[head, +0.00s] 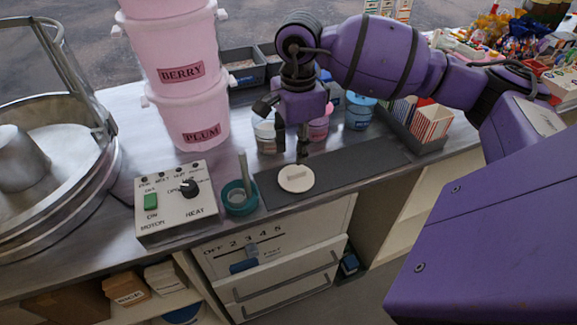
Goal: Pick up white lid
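The white lid (296,179) is round and flat with a raised bar handle on top. It lies on the dark grey mat (345,165) near the counter's front edge. My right gripper (292,147) points down just behind the lid in the picture, apart from it. Its two dark fingers are spread, with nothing seen between them. My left gripper is out of view.
A pink-lidded jar (319,130) and a blue jar (359,112) stand behind the mat. A teal ring holder (239,200) and a control box (177,205) stand to the left. Stacked pink tubs (192,115) rise behind. The mat's right part is clear.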

